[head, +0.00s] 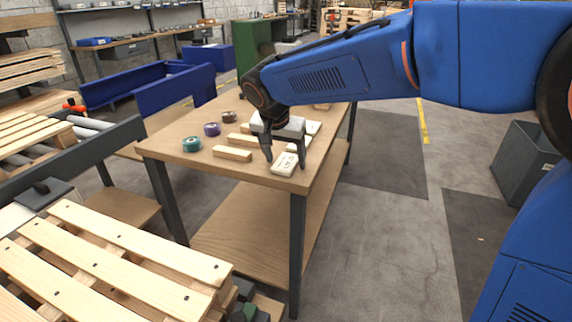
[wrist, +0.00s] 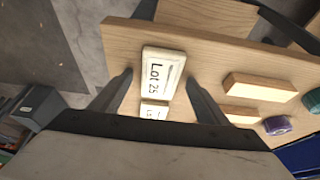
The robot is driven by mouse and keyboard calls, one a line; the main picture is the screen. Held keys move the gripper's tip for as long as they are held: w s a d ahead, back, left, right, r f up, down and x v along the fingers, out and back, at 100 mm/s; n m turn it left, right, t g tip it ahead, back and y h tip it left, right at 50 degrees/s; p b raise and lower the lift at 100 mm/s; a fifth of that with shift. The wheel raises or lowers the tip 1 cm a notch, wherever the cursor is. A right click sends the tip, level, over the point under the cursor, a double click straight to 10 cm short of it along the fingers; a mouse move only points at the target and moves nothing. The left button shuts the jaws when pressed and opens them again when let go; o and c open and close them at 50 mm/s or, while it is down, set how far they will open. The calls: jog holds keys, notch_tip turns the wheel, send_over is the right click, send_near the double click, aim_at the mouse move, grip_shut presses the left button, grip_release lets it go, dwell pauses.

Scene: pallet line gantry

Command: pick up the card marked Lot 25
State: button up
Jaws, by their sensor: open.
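The Lot 25 card (wrist: 162,72) is a pale block with dark print, lying flat on the wooden table, near its edge. In the head view a pale card (head: 285,163) lies just below my gripper (head: 285,164), by the near right corner of the table; its print is too small to read there. In the wrist view my gripper (wrist: 158,85) is open, one finger on each side of the card, with nothing held. A second pale card (wrist: 153,110) shows partly, closer to the palm, its lower part hidden by my gripper.
Wooden blocks (head: 232,154) and tape rolls, teal (head: 192,145), purple (head: 212,129) and brown (head: 229,117), lie left of my gripper on the table (head: 165,152). A wooden pallet (head: 120,250) stands at the front left. The floor right of the table is clear up to a grey bin (head: 525,165).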

jog(key=c, duration=1.1)
jog(key=shift+r, duration=0.1)
jog(key=shift+c, duration=0.2)
